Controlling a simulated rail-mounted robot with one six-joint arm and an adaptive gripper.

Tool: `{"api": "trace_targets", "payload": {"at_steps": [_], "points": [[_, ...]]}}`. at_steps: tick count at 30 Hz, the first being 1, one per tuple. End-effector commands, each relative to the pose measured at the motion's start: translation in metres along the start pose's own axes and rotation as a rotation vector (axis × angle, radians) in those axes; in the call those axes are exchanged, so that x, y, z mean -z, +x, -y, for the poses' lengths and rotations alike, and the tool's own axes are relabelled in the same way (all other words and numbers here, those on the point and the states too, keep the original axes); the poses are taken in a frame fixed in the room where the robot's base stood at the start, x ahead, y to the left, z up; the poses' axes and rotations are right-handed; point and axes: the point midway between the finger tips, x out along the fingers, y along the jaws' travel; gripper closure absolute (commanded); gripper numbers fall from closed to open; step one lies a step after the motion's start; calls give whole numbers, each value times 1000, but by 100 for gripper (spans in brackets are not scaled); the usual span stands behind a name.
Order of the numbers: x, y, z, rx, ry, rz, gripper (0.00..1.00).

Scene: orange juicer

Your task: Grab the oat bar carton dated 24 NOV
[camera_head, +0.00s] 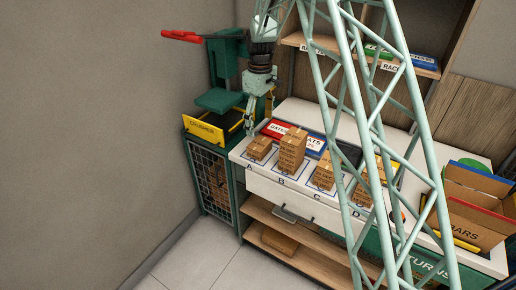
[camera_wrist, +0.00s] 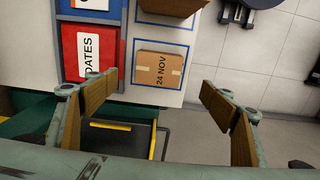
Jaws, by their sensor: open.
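The oat bar carton dated 24 NOV (camera_wrist: 158,70) is a small brown box inside a blue outline on the white counter. Its printed top faces up in the wrist view. In the head view it appears to be the low carton at spot A (camera_head: 259,148). My gripper (camera_head: 259,120) is above the counter's left end. In the wrist view my gripper (camera_wrist: 160,92) is open and empty, one finger on each side of the picture, with the carton ahead between the fingertips and apart from them.
A taller carton stack (camera_head: 292,150) stands at B, with more cartons at C (camera_head: 324,172) and D. A red DATES panel (camera_wrist: 88,52) lies beside the 24 NOV carton. A yellow-fronted crusher (camera_head: 208,132) stands left of the counter, and an open bars box (camera_head: 470,215) stands right.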

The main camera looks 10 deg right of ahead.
Motion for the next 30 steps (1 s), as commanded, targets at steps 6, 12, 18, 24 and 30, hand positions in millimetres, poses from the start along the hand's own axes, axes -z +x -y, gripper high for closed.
{"api": "trace_targets", "payload": {"at_steps": [6, 12, 18, 24, 30], "points": [[0, 0, 0, 0, -1, 0, 24], [0, 2, 0, 0, 0, 0, 24], [0, 14, 0, 0, 0, 0, 24], [0, 38, 0, 1, 0, 1, 24], [0, 64, 0, 1, 0, 1, 24]]}}
